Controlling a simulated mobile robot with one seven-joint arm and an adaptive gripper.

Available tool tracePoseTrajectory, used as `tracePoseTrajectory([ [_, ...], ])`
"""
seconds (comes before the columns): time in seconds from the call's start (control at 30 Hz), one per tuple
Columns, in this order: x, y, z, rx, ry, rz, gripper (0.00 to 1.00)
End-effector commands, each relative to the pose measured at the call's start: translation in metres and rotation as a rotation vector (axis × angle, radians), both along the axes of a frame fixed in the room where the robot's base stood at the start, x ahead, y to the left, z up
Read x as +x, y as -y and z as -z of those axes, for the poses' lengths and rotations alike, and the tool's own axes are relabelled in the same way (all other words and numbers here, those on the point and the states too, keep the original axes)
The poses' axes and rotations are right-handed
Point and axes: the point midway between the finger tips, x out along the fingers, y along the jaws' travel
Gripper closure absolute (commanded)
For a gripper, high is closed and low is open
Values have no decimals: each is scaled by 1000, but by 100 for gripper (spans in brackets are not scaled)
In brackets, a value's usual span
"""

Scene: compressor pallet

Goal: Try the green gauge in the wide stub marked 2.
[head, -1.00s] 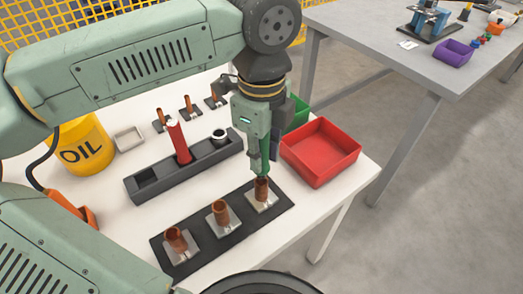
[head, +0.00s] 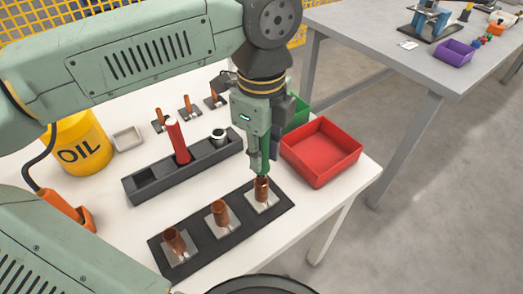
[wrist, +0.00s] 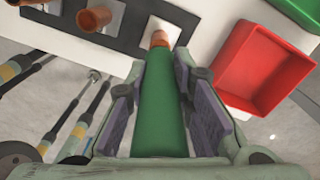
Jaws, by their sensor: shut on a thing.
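My gripper (wrist: 158,95) is shut on the green gauge (wrist: 160,110), which points down between the pads. In the head view the gauge (head: 265,160) hangs upright over the rightmost wide copper stub (head: 261,190). The gauge's lower end is at or just above that stub's mouth; I cannot tell whether it is inside. In the wrist view the stub (wrist: 159,38) shows just past the gauge's end. Two more wide stubs, a middle one (head: 220,212) and a left one (head: 174,241), stand on the same dark strip (head: 239,222). Their number marks are not readable.
A dark rack (head: 150,190) behind holds a red gauge (head: 178,140) and a silver-rimmed piece (head: 218,136). Thinner stubs (head: 186,105) stand farther back. A red bin (head: 320,150) and a green bin (head: 297,112) are at right. A yellow oil can (head: 80,146) is at left.

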Motion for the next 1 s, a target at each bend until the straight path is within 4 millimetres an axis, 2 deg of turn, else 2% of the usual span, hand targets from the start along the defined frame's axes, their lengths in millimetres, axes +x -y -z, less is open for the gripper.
tracePoseTrajectory([
  [0.37,0,0,1,0,0,0,100],
  [1.0,0,0,17,0,0,0,100],
])
